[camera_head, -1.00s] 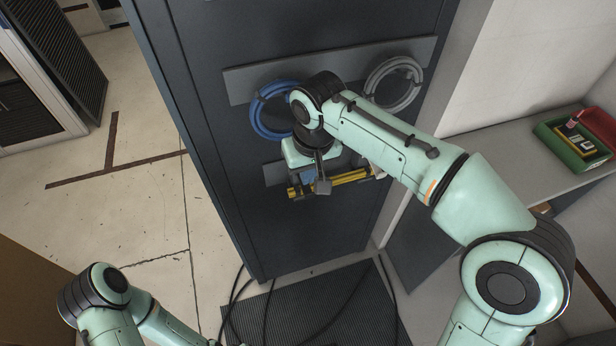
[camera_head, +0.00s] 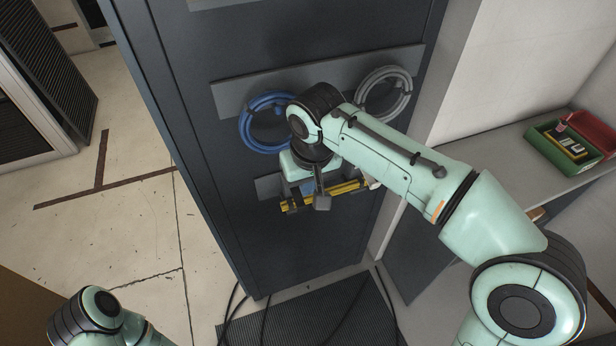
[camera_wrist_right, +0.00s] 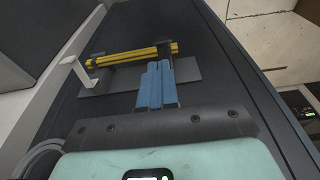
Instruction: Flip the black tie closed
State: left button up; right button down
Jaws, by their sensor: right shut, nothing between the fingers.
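A yellow cable bundle (camera_head: 345,188) hangs across a grey plate on the dark cabinet face; it also shows in the right wrist view (camera_wrist_right: 130,55). A dark strap, seemingly the black tie (camera_wrist_right: 165,50), shows at the bundle just beyond my fingertips; whether it is open or closed is unclear. In the head view my gripper hides it. My right gripper (camera_wrist_right: 152,80), with blue fingers, is shut and empty, its tips at or close against the bundle near the strap. Contact cannot be told. My left arm shows at the bottom left, but its gripper is out of view.
A blue cable coil (camera_head: 265,122) and a grey coil (camera_head: 384,94) hang above on a grey strip. A white hook (camera_wrist_right: 75,72) stands out beside the bundle. A green box (camera_head: 566,146) with a red lid sits on the right shelf. Black cables lie on the floor mat (camera_head: 310,318).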

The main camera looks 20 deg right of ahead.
aim_at(306, 208)
pick_arm(q)
jog(key=shift+s+f+b, duration=0.25)
jog(key=shift+f+b, duration=0.2)
jog(key=shift+f, duration=0.2)
pick_arm(e)
jog(key=f, duration=0.2)
jog(key=w+f, duration=0.1)
jog(key=f, duration=0.5)
jog(key=shift+w+a+f, duration=0.1)
jog(key=shift+w, duration=0.25)
pick_arm(q)
jog(key=shift+f, duration=0.15)
pick_arm(e)
jog(key=b, duration=0.2)
jog(key=f+t+b, duration=0.1)
jog(key=b, duration=0.1)
jog(key=shift+s+f, duration=0.3)
jog(key=shift+s, duration=0.1)
pick_arm(q)
notch_tip(306, 208, down, 8)
jog(key=w+t+b, duration=0.1)
jog(key=b, duration=0.4)
jog(key=shift+a+f+b, duration=0.15)
jog(key=shift+a+b, duration=0.1)
jog(key=shift+b, duration=0.15)
pick_arm(e)
jog(key=t, duration=0.1)
jog(key=s+t, duration=0.1)
jog(key=t, duration=0.1)
jog(key=shift+f, duration=0.25)
